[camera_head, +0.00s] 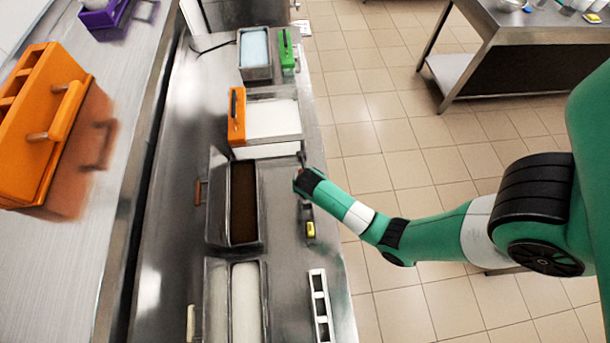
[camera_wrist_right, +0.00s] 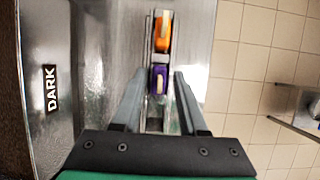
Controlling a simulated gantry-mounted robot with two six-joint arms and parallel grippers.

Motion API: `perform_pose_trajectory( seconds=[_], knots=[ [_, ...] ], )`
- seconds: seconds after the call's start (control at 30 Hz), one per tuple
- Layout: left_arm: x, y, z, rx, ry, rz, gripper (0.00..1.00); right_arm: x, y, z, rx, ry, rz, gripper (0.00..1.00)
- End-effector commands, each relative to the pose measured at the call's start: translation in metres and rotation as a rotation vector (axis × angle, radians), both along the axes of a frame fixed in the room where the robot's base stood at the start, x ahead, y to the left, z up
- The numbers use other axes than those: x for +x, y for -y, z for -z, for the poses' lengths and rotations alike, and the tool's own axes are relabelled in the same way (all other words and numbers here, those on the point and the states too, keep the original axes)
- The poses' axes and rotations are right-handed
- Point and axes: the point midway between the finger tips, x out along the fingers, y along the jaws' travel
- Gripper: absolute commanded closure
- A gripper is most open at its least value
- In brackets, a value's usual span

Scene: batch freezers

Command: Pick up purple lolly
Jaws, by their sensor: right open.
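My right gripper (camera_wrist_right: 157,76) is open, with one finger on each side of the purple lolly and a gap on both sides. I cannot tell how far above it the fingers are. In the head view my right gripper (camera_head: 306,184) is over the counter's right edge, and it hides the purple lolly there. My left gripper is not in view.
An orange lolly (camera_wrist_right: 163,31) shares the holder. A yellow lolly (camera_head: 311,229) sits near my gripper. A dark-filled tub (camera_head: 243,205) is to its left, a white slotted rack (camera_head: 320,300) below. Orange (camera_head: 237,115) and green (camera_head: 287,50) handled pieces lie farther up.

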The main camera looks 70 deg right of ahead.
Motion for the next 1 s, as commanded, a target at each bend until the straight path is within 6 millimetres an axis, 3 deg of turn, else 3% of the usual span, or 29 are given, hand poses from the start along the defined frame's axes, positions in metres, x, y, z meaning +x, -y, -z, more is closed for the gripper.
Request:
perform_pose_trajectory(
  seconds=[0.2, 0.43, 1.0],
  knots=[
    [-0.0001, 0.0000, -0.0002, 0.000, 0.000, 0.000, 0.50, 0.0005, 0.0004, 0.0003, -0.001, 0.001, 0.000, 0.60],
    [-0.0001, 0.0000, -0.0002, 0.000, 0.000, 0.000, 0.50, 0.0005, 0.0003, 0.0001, -0.001, 0.001, 0.000, 1.00],
    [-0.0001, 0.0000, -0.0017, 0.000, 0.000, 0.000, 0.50, 0.0009, 0.0004, -0.0055, -0.001, 0.001, 0.000, 1.00]
  ],
)
